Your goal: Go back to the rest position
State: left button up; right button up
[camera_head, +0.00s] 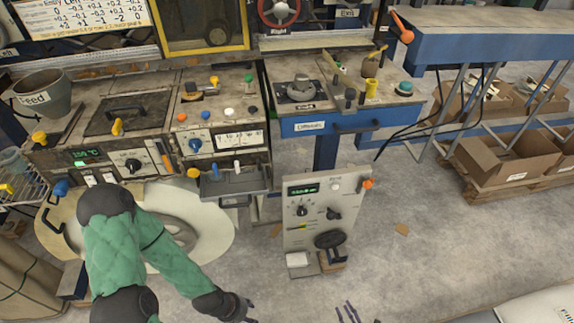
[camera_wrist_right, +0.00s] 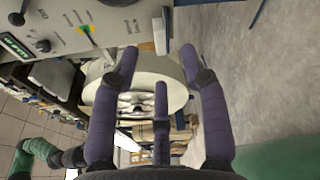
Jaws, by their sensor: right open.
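My right gripper (camera_head: 349,313) shows only as purple fingertips at the bottom edge of the head view, right of centre. In the right wrist view my right gripper (camera_wrist_right: 159,62) has its purple fingers spread, with nothing between them. My left arm, in a green sleeve, comes in at the lower left of the head view. My left gripper (camera_head: 248,317) is mostly cut off by the bottom edge, so its fingers cannot be judged. The grey control box (camera_head: 325,222), with a green display and dark knobs, stands ahead of my right gripper and apart from it.
A workbench (camera_head: 130,130) with knobs and levers runs along the left, and a blue-fronted bench (camera_head: 330,125) stands at the centre. A large white disc (camera_head: 210,230) lies behind my left arm. Cardboard boxes (camera_head: 510,157) sit on a pallet at right. The grey floor (camera_head: 420,270) between is mostly clear.

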jog(key=s+a+r+n+g+y+p, duration=0.2)
jog(key=a+r+n+g+y, duration=0.25)
jog(key=a+n+g, duration=0.45)
jog(key=s+a+r+n+g+y+p, duration=0.1)
jog(key=s+a+r+n+g+y, duration=0.2)
jog(key=a+r+n+g, duration=0.6)
notch_tip(320, 180, up, 18)
jog(key=w+n+t+h+p, duration=0.1)
jog(key=n+h, duration=0.7)
jog(key=n, duration=1.7)
jog(key=t+p, duration=0.1)
jog(key=p, duration=0.1)
jog(key=shift+d+p, duration=0.25)
jog(key=shift+p, duration=0.1)
jog(key=shift+h, duration=0.25)
jog(key=shift+c, duration=0.3)
